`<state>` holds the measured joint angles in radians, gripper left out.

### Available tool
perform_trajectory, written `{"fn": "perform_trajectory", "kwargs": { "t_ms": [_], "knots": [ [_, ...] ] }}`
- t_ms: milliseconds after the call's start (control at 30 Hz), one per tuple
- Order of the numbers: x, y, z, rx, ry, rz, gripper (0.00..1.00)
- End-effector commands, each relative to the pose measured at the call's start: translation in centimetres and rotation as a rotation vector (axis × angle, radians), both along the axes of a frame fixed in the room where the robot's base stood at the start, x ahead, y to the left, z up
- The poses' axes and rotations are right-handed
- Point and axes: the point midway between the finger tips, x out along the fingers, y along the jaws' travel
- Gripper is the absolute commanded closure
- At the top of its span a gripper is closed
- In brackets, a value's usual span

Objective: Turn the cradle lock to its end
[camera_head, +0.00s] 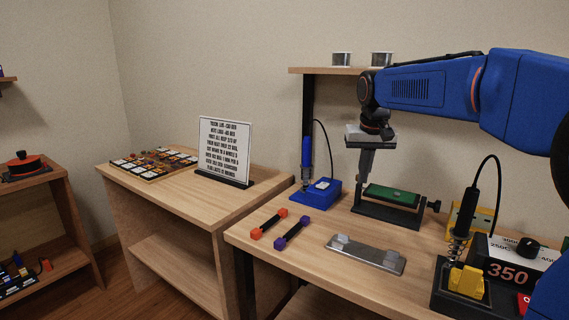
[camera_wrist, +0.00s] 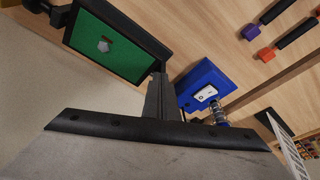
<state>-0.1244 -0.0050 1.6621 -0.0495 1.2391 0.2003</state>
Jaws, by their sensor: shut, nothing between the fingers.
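A black cradle (camera_head: 376,212) on the workbench holds a green board (camera_head: 391,195). A black knob (camera_head: 434,206), which looks like the cradle lock, sticks out from the cradle's right end. My gripper (camera_head: 364,186) points down, shut and empty, at the cradle's left end, away from the knob. In the wrist view, the shut fingers (camera_wrist: 158,78) are beside a corner of the cradle (camera_wrist: 140,32), near the green board (camera_wrist: 103,43). I cannot tell if they touch it. Dark parts at the top left corner there may be the knob, cut by the frame edge.
A blue soldering station (camera_head: 318,193) stands left of the cradle. A yellow stand (camera_head: 470,219) and a dial unit marked 350 (camera_head: 512,270) are at the right. Two bars with coloured ends and a metal plate (camera_head: 366,255) lie in front. A shelf (camera_head: 330,71) is above.

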Motion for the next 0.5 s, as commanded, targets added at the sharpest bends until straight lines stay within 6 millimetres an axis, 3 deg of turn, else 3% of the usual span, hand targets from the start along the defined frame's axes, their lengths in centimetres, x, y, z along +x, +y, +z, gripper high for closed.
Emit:
{"fn": "perform_trajectory", "kwargs": {
  "t_ms": [500],
  "knots": [
    [-0.72,0.41,0.04,0.000,-0.001,0.001,1.00]
  ]
}}
